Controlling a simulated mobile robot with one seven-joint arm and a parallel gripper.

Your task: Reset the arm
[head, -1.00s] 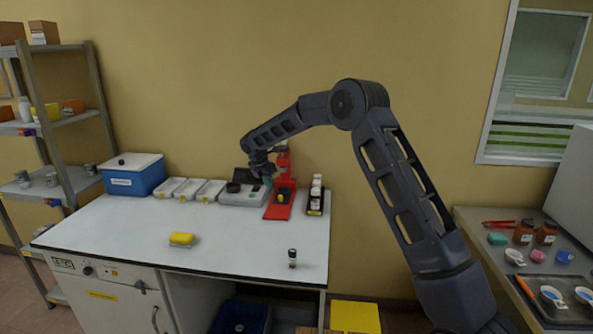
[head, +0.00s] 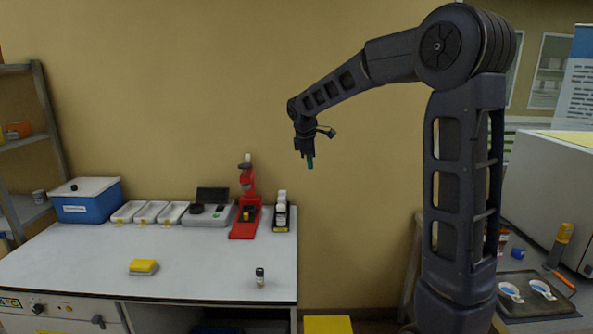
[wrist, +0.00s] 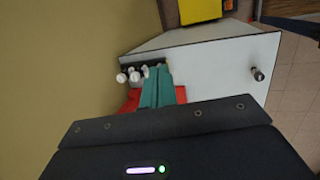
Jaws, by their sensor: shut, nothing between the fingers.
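My gripper (head: 309,162) hangs in the air in the head view, above and to the right of the red stand, fingers pointing down. Its teal fingers (wrist: 158,88) are together with nothing between them in the wrist view. My arm is raised and bent at the elbow. The red stand (head: 245,215) is on the white bench (head: 205,258), apart from the gripper. In the wrist view the red stand shows partly behind the fingers.
A rack of white-capped bottles (head: 281,212), a grey device (head: 208,214), white trays (head: 150,211) and a blue box (head: 87,202) line the bench's back. A yellow-topped block (head: 143,266) and a small vial (head: 260,277) stand nearer the front. A side table with a dark tray (head: 537,296) is right.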

